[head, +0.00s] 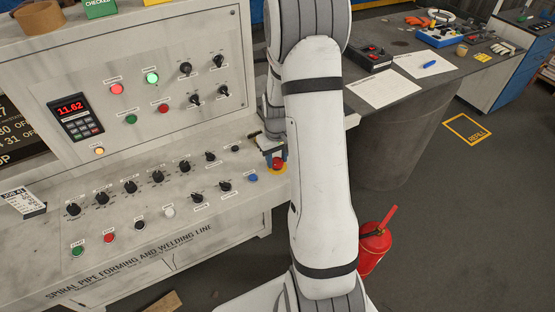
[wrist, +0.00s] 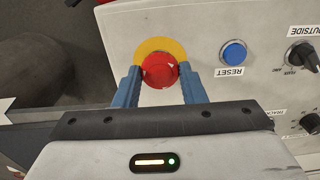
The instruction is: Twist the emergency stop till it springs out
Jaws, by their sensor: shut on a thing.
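The emergency stop is a red mushroom button (wrist: 160,70) on a yellow disc (wrist: 155,45) in the wrist view. It also shows in the head view (head: 277,163), near the right end of the sloped control panel. My gripper (wrist: 160,77) has one blue finger on each side of the red head and is shut on it. In the head view my gripper (head: 276,158) comes down on the button from above. Part of the button's near side is hidden by the gripper in the head view.
A blue RESET button (wrist: 233,53) sits close beside the emergency stop. Black knobs (wrist: 302,56) stand further along the panel. A red display (head: 70,110) reads 11.62.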

